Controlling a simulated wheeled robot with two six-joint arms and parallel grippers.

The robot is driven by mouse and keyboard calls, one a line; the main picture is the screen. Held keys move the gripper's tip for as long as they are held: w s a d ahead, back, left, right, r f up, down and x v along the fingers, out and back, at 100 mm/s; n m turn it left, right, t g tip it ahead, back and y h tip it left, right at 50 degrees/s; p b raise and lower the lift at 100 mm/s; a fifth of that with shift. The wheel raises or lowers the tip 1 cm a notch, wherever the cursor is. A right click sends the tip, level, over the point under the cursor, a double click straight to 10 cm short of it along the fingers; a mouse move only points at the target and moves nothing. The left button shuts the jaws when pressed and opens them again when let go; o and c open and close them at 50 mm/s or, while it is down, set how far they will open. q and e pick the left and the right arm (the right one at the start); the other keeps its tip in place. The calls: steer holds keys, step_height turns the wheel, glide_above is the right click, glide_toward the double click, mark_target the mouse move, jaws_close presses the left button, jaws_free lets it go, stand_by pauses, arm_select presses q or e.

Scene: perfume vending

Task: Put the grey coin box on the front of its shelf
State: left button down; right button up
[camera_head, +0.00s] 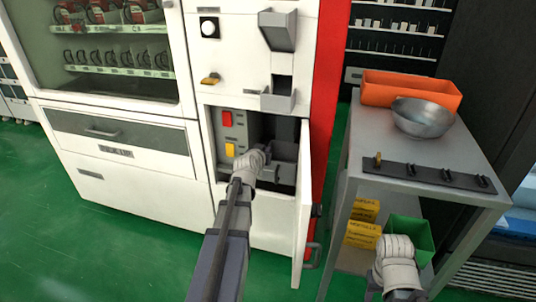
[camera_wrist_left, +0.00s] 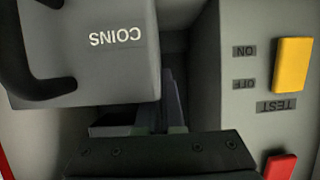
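The grey coin box (camera_wrist_left: 85,45) fills the upper left of the left wrist view. Its COINS lettering is upside down there, and its dark handle (camera_wrist_left: 35,70) is at the left edge. In the head view the coin box (camera_head: 286,173) is low in the open compartment, partly behind my left gripper. My left gripper (camera_head: 262,153) reaches into the compartment. Its fingers (camera_wrist_left: 167,105) appear close together and empty beside the box, away from the handle; contact with the box is unclear. My right gripper (camera_head: 396,248) is at the lower right, its fingers hidden.
A switch panel (camera_wrist_left: 255,70) with red (camera_head: 227,119) and yellow (camera_head: 230,150) switches borders the compartment. The compartment's white door (camera_head: 302,200) stands open on the right. A grey side table (camera_head: 365,145) holds an orange bin (camera_head: 385,90) and metal bowl (camera_head: 423,120).

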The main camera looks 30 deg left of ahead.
arm_select(q)
steer(key=c, duration=1)
jaws_free()
steer(key=shift+c, duration=0.2)
steer(key=shift+f, duration=0.1)
steer(key=shift+s, duration=0.1)
steer(key=p+v, duration=0.2)
steer(key=v, duration=0.5)
steer(key=shift+s, duration=0.3)
